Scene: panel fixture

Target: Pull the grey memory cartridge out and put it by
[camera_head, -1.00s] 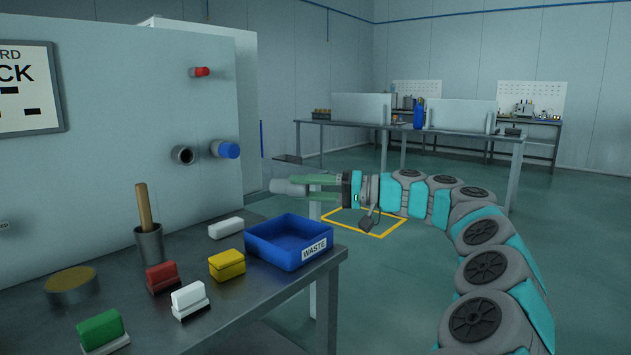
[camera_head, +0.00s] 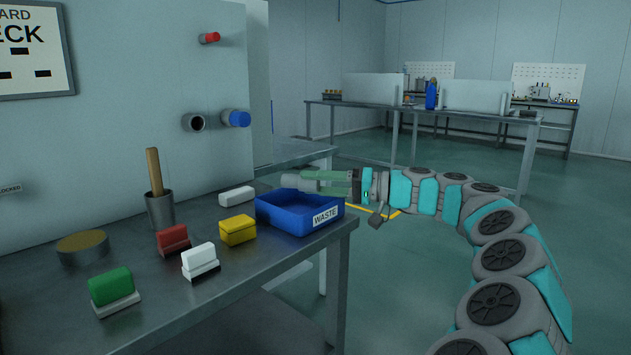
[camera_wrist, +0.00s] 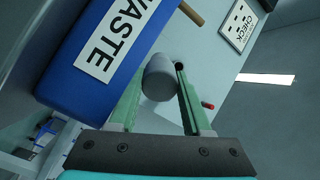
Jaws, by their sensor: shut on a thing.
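The grey memory cartridge (camera_head: 300,181), a short grey cylinder, is in my gripper (camera_head: 328,182), clear of the panel. In the head view it shows just above the back rim of the blue waste tray (camera_head: 283,222); whether it is over or behind the tray is hard to tell. In the wrist view the cartridge (camera_wrist: 160,77) sits between the green fingers of my gripper (camera_wrist: 157,92), which is shut on it, and the tray (camera_wrist: 65,65) is close on the left. An open dark round socket (camera_head: 196,122) shows in the panel (camera_head: 110,130).
A blue-ended cartridge (camera_head: 237,118) and a red one (camera_head: 209,38) stick out of the panel. The bench (camera_head: 130,235) holds a cup with a wooden handle (camera_head: 160,210), a round tin (camera_head: 83,247), and red, white, yellow and green blocks. Bare bench lies around them.

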